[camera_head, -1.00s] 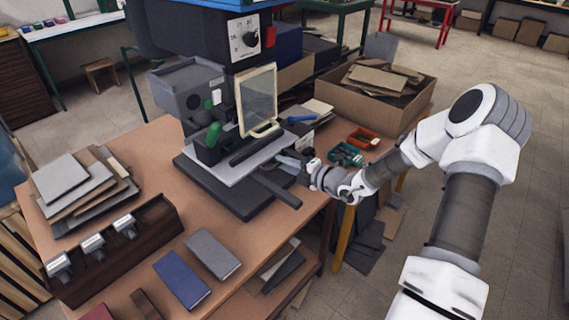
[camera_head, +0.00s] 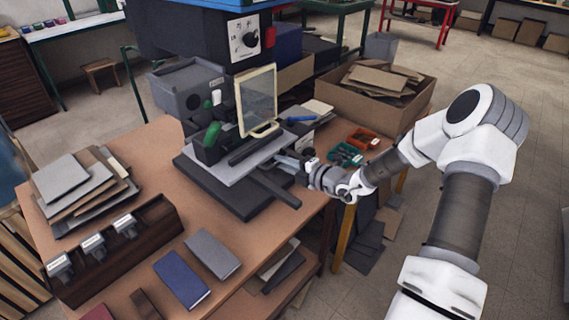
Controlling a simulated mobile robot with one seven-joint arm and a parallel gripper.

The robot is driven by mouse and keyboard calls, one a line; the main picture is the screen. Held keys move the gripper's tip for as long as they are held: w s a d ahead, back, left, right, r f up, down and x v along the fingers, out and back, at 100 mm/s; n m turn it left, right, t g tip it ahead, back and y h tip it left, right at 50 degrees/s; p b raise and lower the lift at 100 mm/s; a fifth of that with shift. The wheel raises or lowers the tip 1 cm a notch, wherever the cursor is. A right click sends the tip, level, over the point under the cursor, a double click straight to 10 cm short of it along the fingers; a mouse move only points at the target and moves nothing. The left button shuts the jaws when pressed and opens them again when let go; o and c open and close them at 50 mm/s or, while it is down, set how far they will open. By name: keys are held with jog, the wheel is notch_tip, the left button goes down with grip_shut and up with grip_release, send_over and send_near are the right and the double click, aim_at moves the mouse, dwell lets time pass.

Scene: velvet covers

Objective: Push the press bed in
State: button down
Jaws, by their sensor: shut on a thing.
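The press (camera_head: 190,87) stands at the back of the wooden bench, with a dark body and a clear guard panel (camera_head: 257,100) at its front. Its flat grey press bed (camera_head: 222,170) lies low over a dark base plate (camera_head: 222,192), with dark bars across it. My gripper (camera_head: 300,169) is at the right front of the bed, beside the dark rail. It is shut at the bed's front end, on what seems to be the bed's handle; the fingertips are small and partly hidden by my wrist.
A stack of boards (camera_head: 78,190) and a dark rack with several metal stamps (camera_head: 115,245) are on the left. Grey and blue books (camera_head: 182,278) lie in front. Green and orange bins (camera_head: 345,154) and a cardboard box (camera_head: 375,100) are behind my wrist.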

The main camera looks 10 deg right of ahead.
aim_at(271, 156)
jog(key=shift+w+a+r, duration=0.1)
jog(key=shift+w+a, duration=0.5)
jog(key=shift+w, duration=0.2)
jog(key=shift+w+a, duration=0.6)
jog(key=shift+w, duration=0.2)
jog(key=c, duration=0.9)
grip_release()
jog(key=shift+w, duration=0.1)
jog(key=shift+o, duration=0.2)
jog(key=p+v, duration=0.2)
jog(key=v, duration=1.5)
jog(key=shift+s, duration=0.25)
